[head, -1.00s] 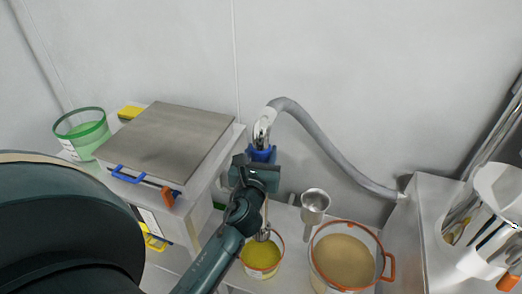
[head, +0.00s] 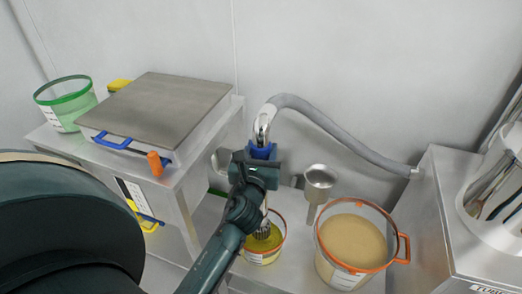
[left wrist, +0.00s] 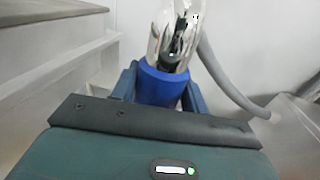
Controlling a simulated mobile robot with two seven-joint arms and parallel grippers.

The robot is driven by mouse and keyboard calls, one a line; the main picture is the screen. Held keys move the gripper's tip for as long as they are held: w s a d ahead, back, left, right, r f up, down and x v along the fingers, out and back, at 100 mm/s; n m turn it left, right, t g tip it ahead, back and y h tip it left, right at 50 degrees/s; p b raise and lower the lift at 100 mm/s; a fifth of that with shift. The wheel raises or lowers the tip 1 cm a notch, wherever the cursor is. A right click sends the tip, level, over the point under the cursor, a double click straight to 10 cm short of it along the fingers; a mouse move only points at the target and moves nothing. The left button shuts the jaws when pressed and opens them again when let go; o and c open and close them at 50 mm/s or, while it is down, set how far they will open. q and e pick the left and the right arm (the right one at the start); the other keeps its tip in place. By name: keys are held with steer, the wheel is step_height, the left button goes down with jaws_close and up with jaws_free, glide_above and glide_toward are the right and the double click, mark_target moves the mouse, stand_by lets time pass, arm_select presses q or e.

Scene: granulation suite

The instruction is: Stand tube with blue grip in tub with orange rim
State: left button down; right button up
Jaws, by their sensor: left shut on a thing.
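The tube is chrome (head: 262,128) with a blue grip (head: 261,151), and a grey hose joins its top. My left gripper (head: 259,163) is shut on the blue grip; the left wrist view shows the grip (left wrist: 163,86) between the fingers. The tube stands roughly upright. Its slotted lower end (head: 263,230) shows below my gripper, over or inside a small tub of yellow material (head: 262,258); I cannot tell which. The large clear tub with orange rim (head: 322,262) holds beige powder and stands to the right. My right gripper is not in view.
A metal scoop or funnel (head: 319,178) stands behind the tubs. A cabinet with a steel plate (head: 160,105) and a green-rimmed tub (head: 67,98) is at left. A steel cabinet (head: 435,190) with a utensil container (head: 478,225) is at right. The hose (head: 340,141) runs to that cabinet.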

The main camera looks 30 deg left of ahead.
arm_select(q)
step_height(320, 180, down, 6)
steer(key=b, duration=0.4)
steer(key=shift+f+b, duration=0.15)
steer(key=shift+b, duration=0.15)
steer(key=shift+f+b, duration=0.8)
steer(key=shift+f, duration=0.2)
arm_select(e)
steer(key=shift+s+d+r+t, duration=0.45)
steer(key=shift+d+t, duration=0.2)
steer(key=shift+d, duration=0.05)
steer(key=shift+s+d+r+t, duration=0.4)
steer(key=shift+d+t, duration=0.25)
arm_select(q)
steer(key=c, duration=1)
jaws_free()
steer(key=o, duration=0.3)
steer(key=shift+o, duration=0.2)
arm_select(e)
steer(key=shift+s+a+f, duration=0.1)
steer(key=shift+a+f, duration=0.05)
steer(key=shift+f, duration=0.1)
arm_select(q)
steer(key=shift+f, duration=0.15)
